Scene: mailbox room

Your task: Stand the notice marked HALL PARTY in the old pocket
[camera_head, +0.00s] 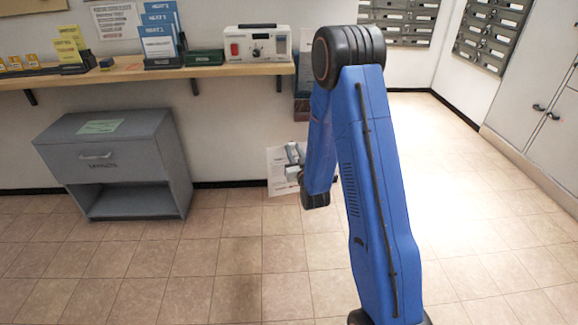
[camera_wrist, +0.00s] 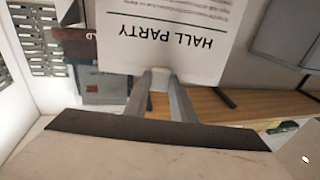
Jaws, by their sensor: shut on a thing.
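The HALL PARTY notice (camera_wrist: 172,28) is a white sheet with black print, upside down in the wrist view. My gripper (camera_wrist: 160,76) is shut on its edge. In the head view the notice (camera_head: 279,180) shows as a white sheet low in front of the wall, partly behind my gripper (camera_head: 293,160) and arm. A dark grey pocket (camera_wrist: 106,84) and a dark red pocket (camera_wrist: 84,46) show left of the notice in the wrist view. In the head view a dark pocket (camera_head: 303,109) hangs below the shelf end, partly hidden by my arm. I cannot tell which is the old one.
A wooden shelf (camera_head: 135,72) runs along the wall, bearing leaflet racks (camera_head: 160,35) and a white device (camera_head: 258,45). A grey cabinet (camera_head: 125,160) stands on the floor at left. Mailboxes (camera_head: 488,35) line the walls at right. The tiled floor is clear.

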